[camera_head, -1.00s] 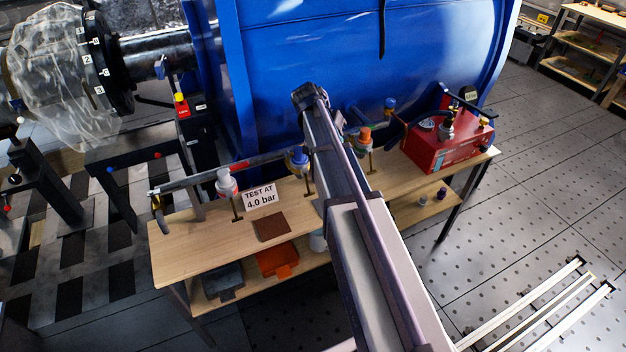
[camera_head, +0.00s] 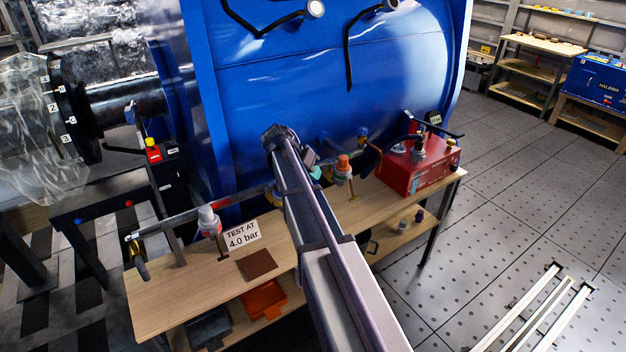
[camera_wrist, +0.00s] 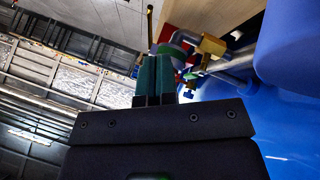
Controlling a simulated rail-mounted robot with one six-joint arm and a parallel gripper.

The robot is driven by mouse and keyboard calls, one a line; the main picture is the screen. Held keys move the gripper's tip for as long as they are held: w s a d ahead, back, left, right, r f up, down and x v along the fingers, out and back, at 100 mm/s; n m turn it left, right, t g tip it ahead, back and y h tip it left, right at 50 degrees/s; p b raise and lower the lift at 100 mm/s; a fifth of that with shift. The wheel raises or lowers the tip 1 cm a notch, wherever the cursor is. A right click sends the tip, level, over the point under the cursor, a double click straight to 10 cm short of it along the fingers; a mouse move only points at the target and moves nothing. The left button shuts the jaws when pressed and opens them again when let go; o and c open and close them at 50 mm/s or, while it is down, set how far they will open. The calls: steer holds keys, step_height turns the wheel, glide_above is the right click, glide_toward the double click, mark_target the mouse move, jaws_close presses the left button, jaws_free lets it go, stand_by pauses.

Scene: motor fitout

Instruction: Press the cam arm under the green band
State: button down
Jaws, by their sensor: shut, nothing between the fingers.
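My gripper's two teal fingers (camera_wrist: 154,78) are closed together in the wrist view, with nothing held between them. A thin brass-coloured rod rises just beyond their tips. A small green part (camera_wrist: 191,76) shows to the right of the fingers, close to a grey pipe and a brass fitting (camera_wrist: 212,45). In the head view my gripper's teal tips (camera_head: 315,173) show at the pipework beside the orange-topped fitting (camera_head: 343,163). My arm hides part of the pipe there.
A red-banded fitting (camera_head: 208,221) stands at the left of the wooden bench (camera_head: 180,290), near a "TEST AT 4.0 bar" sign (camera_head: 242,236). A red pump box (camera_head: 418,170) sits at the right. The big blue drum (camera_head: 330,80) rises close behind.

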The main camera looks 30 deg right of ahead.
mark_target(352, 189)
steer(key=b+x, duration=1)
steer(key=x, duration=0.5)
steer(key=shift+f+b, duration=0.15)
steer(key=shift+b, duration=0.15)
steer(key=shift+s+d, duration=0.15)
steer(key=shift+s, duration=0.1)
